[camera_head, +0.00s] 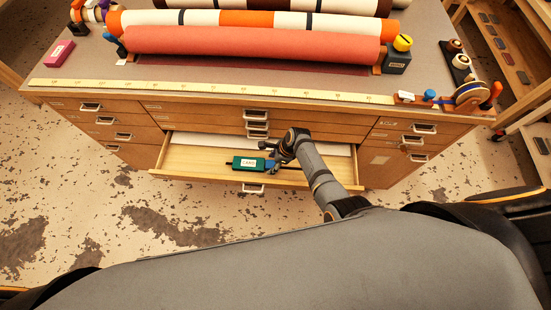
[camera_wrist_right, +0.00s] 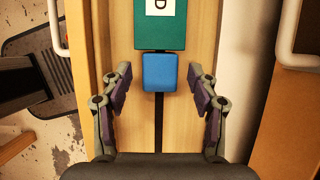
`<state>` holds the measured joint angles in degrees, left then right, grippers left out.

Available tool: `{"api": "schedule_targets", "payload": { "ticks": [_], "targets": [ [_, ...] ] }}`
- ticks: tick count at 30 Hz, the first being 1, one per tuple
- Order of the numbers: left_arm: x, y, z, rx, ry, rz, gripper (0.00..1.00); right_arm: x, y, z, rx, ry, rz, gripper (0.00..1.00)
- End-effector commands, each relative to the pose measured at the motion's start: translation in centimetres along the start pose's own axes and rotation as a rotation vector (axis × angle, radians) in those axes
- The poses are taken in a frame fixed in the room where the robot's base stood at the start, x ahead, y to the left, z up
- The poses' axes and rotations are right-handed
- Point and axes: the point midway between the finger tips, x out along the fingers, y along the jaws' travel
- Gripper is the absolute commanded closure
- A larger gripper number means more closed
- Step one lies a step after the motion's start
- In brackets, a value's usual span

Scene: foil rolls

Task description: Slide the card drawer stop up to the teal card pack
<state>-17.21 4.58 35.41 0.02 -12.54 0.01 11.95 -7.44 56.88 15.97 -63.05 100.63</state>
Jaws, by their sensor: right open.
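The teal card pack (camera_head: 246,163) with a white label lies in the open drawer (camera_head: 195,161). It also shows at the top of the right wrist view (camera_wrist_right: 175,30). The blue drawer stop (camera_wrist_right: 160,72) sits on a dark slot right beside the pack's end; whether they touch I cannot tell. In the head view the stop (camera_head: 270,167) is partly hidden by my gripper. My right gripper (camera_wrist_right: 161,82) is open, its fingers either side of the stop and apart from it; it also shows over the drawer in the head view (camera_head: 275,158). My left gripper is out of view.
The drawer belongs to a wooden cabinet whose top bears a long yellow ruler (camera_head: 220,90) and several large rolls, including a coral one (camera_head: 250,42). Drawer handles (camera_head: 253,189) stick out in front.

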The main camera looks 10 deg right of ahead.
Motion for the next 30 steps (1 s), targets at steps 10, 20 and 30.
{"api": "schedule_targets", "payload": {
  "ticks": [10, 20, 30],
  "targets": [
    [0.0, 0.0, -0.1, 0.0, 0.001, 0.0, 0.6, -6.7, -0.1, -0.1, -0.001, 0.001, -0.005, 0.4],
    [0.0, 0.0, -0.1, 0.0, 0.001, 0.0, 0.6, -11.4, 0.0, -0.1, -0.001, 0.001, -0.001, 0.4],
    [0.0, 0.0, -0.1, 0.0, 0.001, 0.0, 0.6, -11.6, 0.0, 0.0, 0.0, 0.001, -0.001, 0.4]
  ]
}}
